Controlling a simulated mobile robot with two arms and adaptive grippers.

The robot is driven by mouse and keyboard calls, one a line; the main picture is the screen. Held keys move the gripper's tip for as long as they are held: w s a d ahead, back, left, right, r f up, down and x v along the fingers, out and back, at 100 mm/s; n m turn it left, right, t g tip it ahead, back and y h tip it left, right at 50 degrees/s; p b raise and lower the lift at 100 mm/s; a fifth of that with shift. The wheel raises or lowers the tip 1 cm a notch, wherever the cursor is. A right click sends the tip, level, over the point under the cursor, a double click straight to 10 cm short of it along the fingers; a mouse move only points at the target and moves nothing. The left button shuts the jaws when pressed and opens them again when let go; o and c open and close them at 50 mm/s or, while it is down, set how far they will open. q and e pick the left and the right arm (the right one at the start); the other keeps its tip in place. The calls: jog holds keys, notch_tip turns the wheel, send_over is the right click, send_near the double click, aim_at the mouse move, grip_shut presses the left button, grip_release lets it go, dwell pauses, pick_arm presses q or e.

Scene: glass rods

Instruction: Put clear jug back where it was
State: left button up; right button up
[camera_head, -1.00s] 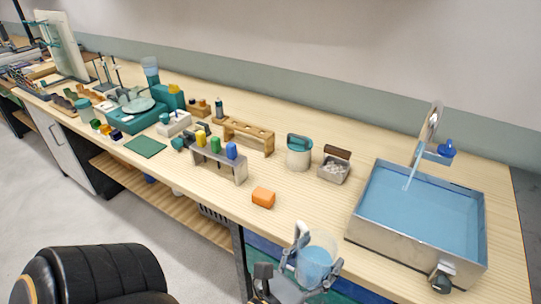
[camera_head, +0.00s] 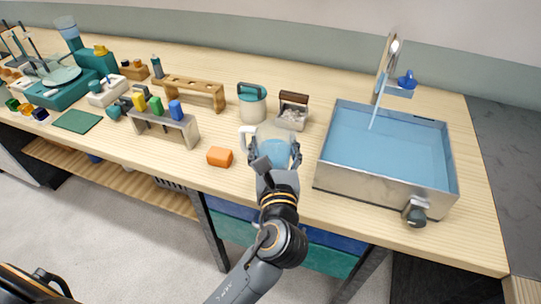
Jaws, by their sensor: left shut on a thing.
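The clear jug (camera_head: 277,149) with a pale handle on its left holds blue liquid. My left gripper (camera_head: 277,161) is shut on the jug from the front, with a finger on each side. The jug is upright at the front part of the wooden bench (camera_head: 240,192), between the orange block and the sink. I cannot tell whether its base touches the bench, because the gripper hides it. My right gripper is not in view.
The orange block (camera_head: 220,157) lies left of the jug. The metal sink (camera_head: 385,176) with blue water is on the right. A rack (camera_head: 165,127) with coloured caps stands left.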

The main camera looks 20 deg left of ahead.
aim_at(272, 138)
pick_arm(q)
jog(key=w, duration=0.1)
jog(key=w+a+f, duration=0.1)
jog(key=w, duration=0.1)
jog(key=w+a+f, duration=0.1)
jog(key=shift+w, duration=0.2)
jog(key=w+f, duration=0.1)
jog(key=w+a+f, duration=0.1)
jog(key=f, duration=0.1)
jog(key=w+f+b, duration=0.1)
jog(key=w+f, duration=0.1)
jog(key=shift+a+f, duration=0.15)
jog(key=shift+a, duration=0.05)
jog(key=f, duration=0.3)
jog(key=shift+w+a+f+b, duration=0.15)
jog(key=shift+w+b, duration=0.1)
jog(key=shift+b, duration=0.15)
jog(key=shift+f, duration=0.2)
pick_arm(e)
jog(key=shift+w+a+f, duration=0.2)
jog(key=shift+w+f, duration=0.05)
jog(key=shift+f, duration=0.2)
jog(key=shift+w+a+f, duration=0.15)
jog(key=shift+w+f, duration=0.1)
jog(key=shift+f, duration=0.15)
